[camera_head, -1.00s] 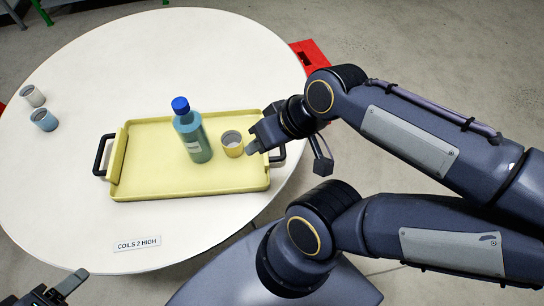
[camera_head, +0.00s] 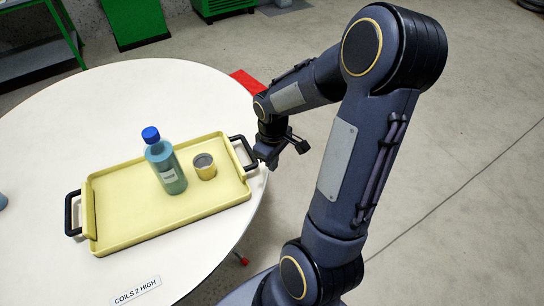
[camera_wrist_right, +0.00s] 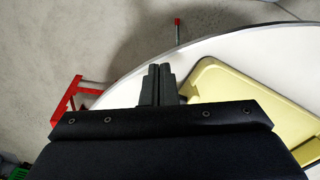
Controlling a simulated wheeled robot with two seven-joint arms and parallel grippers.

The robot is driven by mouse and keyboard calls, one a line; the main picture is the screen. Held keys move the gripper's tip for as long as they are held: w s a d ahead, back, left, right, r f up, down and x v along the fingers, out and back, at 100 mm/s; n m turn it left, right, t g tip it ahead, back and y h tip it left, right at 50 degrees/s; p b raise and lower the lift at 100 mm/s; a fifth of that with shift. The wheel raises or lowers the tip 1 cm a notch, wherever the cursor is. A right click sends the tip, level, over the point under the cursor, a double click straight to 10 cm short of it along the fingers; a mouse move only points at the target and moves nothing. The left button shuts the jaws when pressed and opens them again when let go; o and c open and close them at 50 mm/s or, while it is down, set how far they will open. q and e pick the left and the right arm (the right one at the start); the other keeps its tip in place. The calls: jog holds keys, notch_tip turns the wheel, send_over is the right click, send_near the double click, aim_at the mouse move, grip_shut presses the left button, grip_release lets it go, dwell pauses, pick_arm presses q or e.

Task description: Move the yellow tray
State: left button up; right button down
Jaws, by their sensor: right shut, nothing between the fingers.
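The yellow tray (camera_head: 130,232) lies on the round white table, with a black handle at each short end. It also shows in the right wrist view (camera_wrist_right: 225,85). My right gripper (camera_head: 268,163) is just right of the tray's right handle (camera_head: 243,152), near the table edge. Its fingers (camera_wrist_right: 158,72) are together and empty in the right wrist view. Whether it touches the handle cannot be told. My left gripper is out of view.
The white table (camera_head: 75,120) has free room behind and left of the tray. A label reading "COILS 2 HIGH" (camera_head: 136,290) lies in front. A cup shows partly at the left edge. A red object (camera_head: 247,80) is beyond the table edge, with green furniture (camera_head: 133,22) behind.

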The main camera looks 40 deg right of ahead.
jog(key=w+f, duration=0.1)
jog(key=f, duration=0.2)
jog(key=w+f, duration=0.1)
jog(key=f, duration=0.1)
jog(key=shift+w+a, duration=0.3)
jog(key=shift+w, duration=0.05)
jog(key=shift+w+a+f, duration=0.1)
jog(key=shift+w+a, duration=0.05)
jog(key=shift+w, duration=0.45)
